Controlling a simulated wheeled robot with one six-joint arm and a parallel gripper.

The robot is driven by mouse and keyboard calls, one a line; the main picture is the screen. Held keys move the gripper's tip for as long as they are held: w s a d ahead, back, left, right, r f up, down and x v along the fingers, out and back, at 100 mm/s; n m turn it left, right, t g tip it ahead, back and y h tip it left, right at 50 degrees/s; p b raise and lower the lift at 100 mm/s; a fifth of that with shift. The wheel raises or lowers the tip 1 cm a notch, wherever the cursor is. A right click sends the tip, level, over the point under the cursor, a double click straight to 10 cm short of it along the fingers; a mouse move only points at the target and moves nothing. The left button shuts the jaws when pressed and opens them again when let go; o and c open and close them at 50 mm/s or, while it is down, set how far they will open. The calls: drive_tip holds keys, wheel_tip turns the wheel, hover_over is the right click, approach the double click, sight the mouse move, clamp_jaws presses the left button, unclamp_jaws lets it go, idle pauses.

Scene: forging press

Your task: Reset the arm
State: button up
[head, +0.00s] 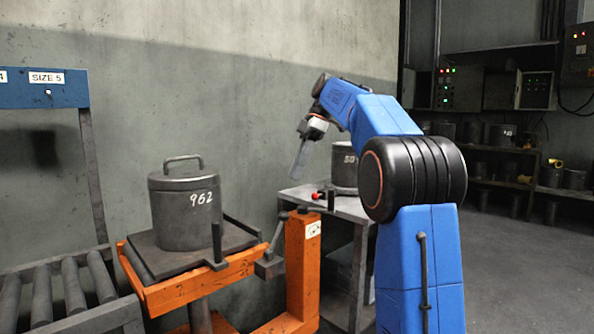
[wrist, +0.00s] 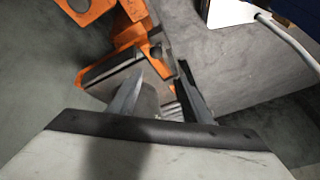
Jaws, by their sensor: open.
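My blue arm rises at the right of the head view and bends over to the left. My gripper (head: 299,163) hangs from its end, pointing down, in front of the grey wall and above the table. In the wrist view my gripper (wrist: 163,68) shows two dark fingers spread apart with nothing held between them. Part of the orange stand (wrist: 128,35) lies beyond the fingers there. The fingers are apart from everything around them in the head view.
A grey lidded die marked 962 (head: 184,210) sits on an orange lift stand (head: 180,291) at left. A roller conveyor (head: 72,285) stands beside it. A metal table (head: 349,208) holds another cylinder (head: 344,170). Shelves (head: 495,190) stand at the back right; open floor lies before them.

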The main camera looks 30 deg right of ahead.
idle(0.4)
drive_tip(key=s+a+f+m+t+h, duration=0.15)
drive_tip(key=s+a+f+m, duration=0.3)
drive_tip(key=s, duration=0.45)
drive_tip(key=s+a+f+m+t+h, duration=0.1)
drive_tip(key=s+a+f+m+h, duration=0.1)
drive_tip(key=s+a+f+m, duration=0.5)
drive_tip(key=s+d+f+m+t+h, duration=0.2)
drive_tip(key=s+f+m+t, duration=0.1)
drive_tip(key=s+f, duration=1.7)
drive_tip(key=shift+s+d+f, duration=0.2)
drive_tip(key=shift+d+f, duration=0.15)
drive_tip(key=shift+d, duration=0.05)
